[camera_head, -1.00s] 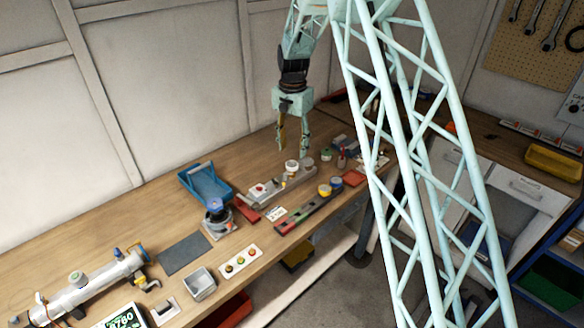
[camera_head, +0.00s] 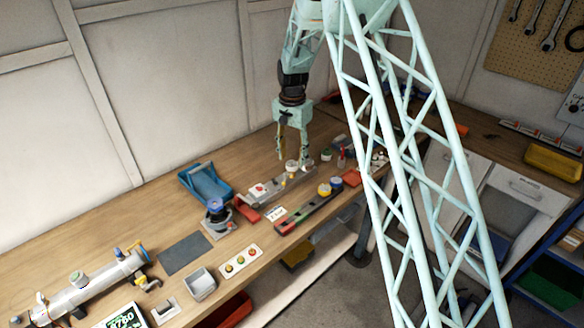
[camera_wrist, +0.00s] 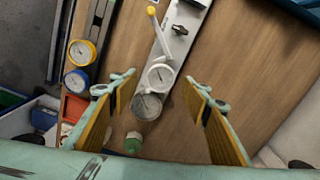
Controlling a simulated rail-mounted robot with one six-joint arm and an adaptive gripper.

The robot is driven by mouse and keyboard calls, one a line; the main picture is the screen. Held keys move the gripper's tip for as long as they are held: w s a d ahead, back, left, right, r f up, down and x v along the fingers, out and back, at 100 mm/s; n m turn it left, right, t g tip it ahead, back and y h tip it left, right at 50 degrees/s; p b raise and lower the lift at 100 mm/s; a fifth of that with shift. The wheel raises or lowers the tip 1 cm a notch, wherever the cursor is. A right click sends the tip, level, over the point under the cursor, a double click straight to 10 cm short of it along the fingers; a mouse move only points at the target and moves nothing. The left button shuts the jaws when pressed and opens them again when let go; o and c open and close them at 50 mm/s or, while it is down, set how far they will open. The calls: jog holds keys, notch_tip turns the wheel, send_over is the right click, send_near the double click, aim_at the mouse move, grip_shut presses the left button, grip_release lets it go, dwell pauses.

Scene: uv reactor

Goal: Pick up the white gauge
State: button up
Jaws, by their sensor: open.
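The white gauge (camera_wrist: 161,76) has a round pale dial and white rim. In the wrist view it sits at the end of a grey metal rail, between my open fingertips and touching neither. In the head view the white gauge (camera_head: 291,166) is on the bench below my gripper (camera_head: 293,160). In the wrist view my gripper (camera_wrist: 159,82) is open and empty, one finger on each side. A grey gauge (camera_wrist: 147,105) stands right beside the white one, its rim overlapping it in the picture.
A yellow gauge (camera_wrist: 82,52) and a blue gauge (camera_wrist: 76,81) sit on a dark rail to the left. A yellow-tipped lever (camera_wrist: 151,11) rises from the grey rail. A green-topped item (camera_wrist: 133,142) is near my palm. Bare wood lies to the right.

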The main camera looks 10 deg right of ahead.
aim_at(292, 164)
jog(key=shift+a+f, duration=0.15)
jog(key=shift+f, duration=2)
jog(key=shift+c, duration=0.2)
jog(key=c, duration=0.9)
jog(key=shift+r, duration=0.2)
jog(key=shift+r, duration=1.55)
jog(key=s, duration=0.5)
jog(key=s+r+b, duration=0.1)
jog(key=s, duration=0.4)
jog(key=s+b, duration=0.1)
jog(key=s, duration=0.5)
jog(key=shift+r, duration=0.25)
